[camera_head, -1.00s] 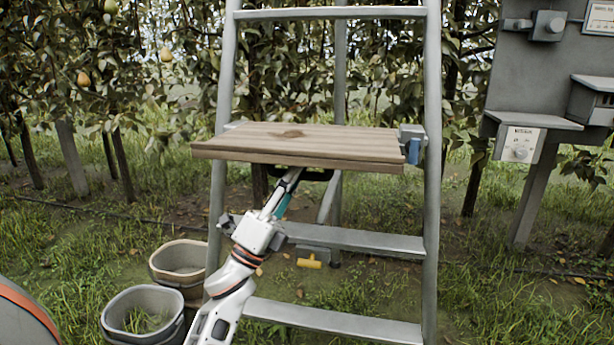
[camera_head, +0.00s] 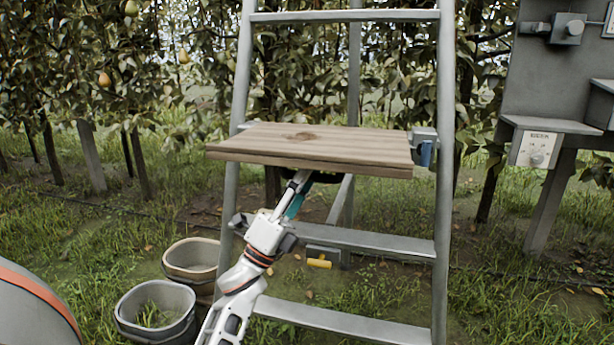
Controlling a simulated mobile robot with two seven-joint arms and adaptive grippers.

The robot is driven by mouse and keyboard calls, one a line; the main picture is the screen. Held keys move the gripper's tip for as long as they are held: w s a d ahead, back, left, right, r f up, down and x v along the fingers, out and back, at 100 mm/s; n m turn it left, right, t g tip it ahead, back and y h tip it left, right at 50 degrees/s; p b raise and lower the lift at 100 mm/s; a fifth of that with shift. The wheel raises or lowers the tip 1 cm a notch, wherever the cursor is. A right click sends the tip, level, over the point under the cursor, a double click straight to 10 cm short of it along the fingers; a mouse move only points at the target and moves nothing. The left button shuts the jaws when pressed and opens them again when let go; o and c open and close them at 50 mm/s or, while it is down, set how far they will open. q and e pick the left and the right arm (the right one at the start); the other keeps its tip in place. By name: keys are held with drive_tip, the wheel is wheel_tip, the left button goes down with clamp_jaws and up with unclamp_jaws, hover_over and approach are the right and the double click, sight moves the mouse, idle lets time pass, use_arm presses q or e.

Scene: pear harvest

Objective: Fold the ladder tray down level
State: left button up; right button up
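The wooden ladder tray (camera_head: 352,149) sits across the grey stepladder (camera_head: 443,180) at mid-height. Its top face shows, and it looks close to level. A grey bracket with a blue part (camera_head: 425,151) is at its right end. My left arm reaches up from below, and its gripper (camera_head: 299,187) is under the tray's near edge. A dark part shows between gripper and tray underside. The fingertips are hidden there, so I cannot tell whether they touch the tray or are open. My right gripper is out of view.
Two buckets (camera_head: 158,287) (camera_head: 180,257) stand on the grass left of the ladder. A yellow-handled thing (camera_head: 319,263) is at the lower steps. A grey post with boxes (camera_head: 560,85) stands at right. Pear trees with a few pears (camera_head: 104,80) are behind.

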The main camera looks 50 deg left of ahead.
sight(297, 148)
use_arm(q)
drive_tip(key=shift+r, duration=0.15)
wheel_tip(297, 148, up, 10)
drive_tip(key=shift+f, duration=0.1)
idle(0.4)
drive_tip(key=shift+s+a+f+b, duration=0.2)
drive_tip(key=shift+s+f+b, duration=0.1)
drive_tip(key=shift+f, duration=0.45)
drive_tip(key=shift+s+a+f+b, duration=0.15)
drive_tip(key=shift+s+f, duration=0.1)
drive_tip(key=shift+f, duration=0.5)
drive_tip(key=shift+s+f, duration=0.1)
drive_tip(key=shift+f, duration=0.05)
drive_tip(key=f, duration=0.1)
drive_tip(key=s+f, duration=0.1)
drive_tip(key=f, duration=0.1)
drive_tip(key=s+a+f, duration=0.1)
drive_tip(key=shift+a+f, duration=0.1)
drive_tip(key=shift+f, duration=0.3)
